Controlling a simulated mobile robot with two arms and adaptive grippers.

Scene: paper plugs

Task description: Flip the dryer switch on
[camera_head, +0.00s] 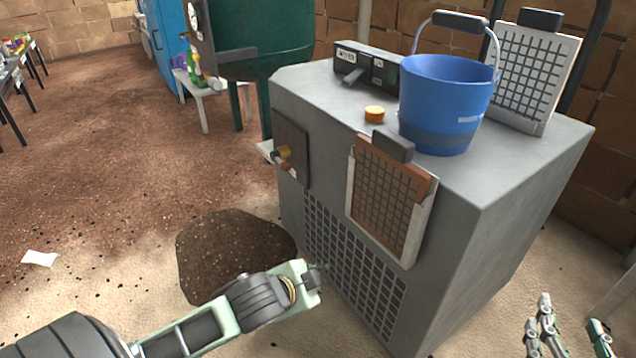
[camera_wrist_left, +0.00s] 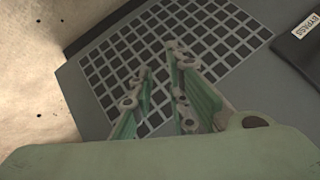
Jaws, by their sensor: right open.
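The dryer is a large grey cabinet (camera_head: 455,235). On its top at the back left stands a dark switch box (camera_head: 366,68) with a small label that seems to read DRYER. A grey lever (camera_head: 353,76) sticks out at its front; I cannot tell which setting it is at. My left gripper (camera_head: 321,268) is low in front of the dryer's grille, well below the switch box. In the left wrist view its fingers (camera_wrist_left: 157,62) are apart, with nothing between them. My right gripper (camera_head: 570,313) is open and empty at the lower right, away from the switch.
A blue bucket (camera_head: 445,105) and an orange button (camera_head: 374,113) are on the dryer top. A framed filter (camera_head: 388,200) hangs on the front, beside a dark panel (camera_head: 290,150) with a knob. A dark soil pile (camera_head: 225,250) lies on the floor left of the dryer.

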